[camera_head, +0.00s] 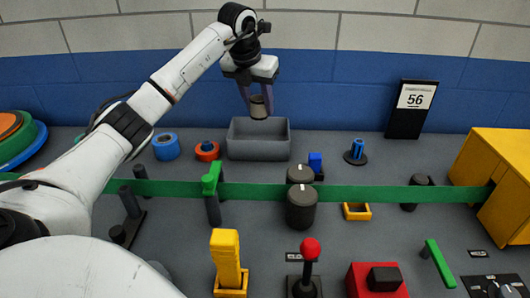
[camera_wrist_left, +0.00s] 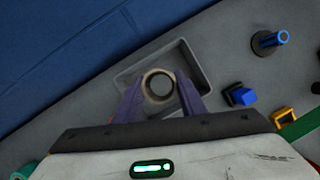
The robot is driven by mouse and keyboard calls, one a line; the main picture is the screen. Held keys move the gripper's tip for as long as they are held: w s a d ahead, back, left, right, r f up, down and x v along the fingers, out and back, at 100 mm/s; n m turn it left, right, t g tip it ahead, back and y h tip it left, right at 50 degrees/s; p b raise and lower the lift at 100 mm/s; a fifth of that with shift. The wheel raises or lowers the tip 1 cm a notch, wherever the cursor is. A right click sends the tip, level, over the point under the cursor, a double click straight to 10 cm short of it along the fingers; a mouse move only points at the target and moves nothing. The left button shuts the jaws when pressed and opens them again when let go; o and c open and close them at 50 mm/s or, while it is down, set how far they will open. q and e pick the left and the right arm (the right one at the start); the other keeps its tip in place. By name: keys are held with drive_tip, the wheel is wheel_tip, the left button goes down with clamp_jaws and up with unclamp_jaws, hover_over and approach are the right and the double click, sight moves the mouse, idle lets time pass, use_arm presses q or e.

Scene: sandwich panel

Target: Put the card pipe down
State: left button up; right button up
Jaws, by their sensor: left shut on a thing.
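My left gripper (camera_head: 260,92) is shut on the card pipe (camera_head: 259,107), a short tan tube. It holds the pipe above the grey bin (camera_head: 258,151), near the bin's back edge in the head view. In the left wrist view the pipe (camera_wrist_left: 158,85) shows end-on as a ring between my two purple fingers, with the bin (camera_wrist_left: 192,57) below and around it. The bin floor that shows looks empty; part of it is hidden by the pipe and fingers. My right gripper is not in view.
Blue (camera_head: 166,146) and red (camera_head: 207,151) rolls lie left of the bin. A blue block (camera_head: 315,162) and a blue peg on a black base (camera_head: 356,152) stand right of it. A green band (camera_head: 370,193) crosses the bench in front. A blue wall is behind.

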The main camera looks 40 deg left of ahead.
sight(251, 106)
use_arm(q)
wheel_tip(251, 106, down, 10)
drive_tip(key=shift+r, duration=0.1)
idle(0.4)
drive_tip(key=shift+f, duration=0.25)
drive_tip(key=o, duration=1.1)
drive_tip(key=shift+c, duration=0.2)
drive_tip(key=shift+s+r, duration=0.15)
drive_tip(key=shift+r, duration=0.45)
drive_tip(key=v, duration=1.1)
drive_tip(key=shift+s+d, duration=0.1)
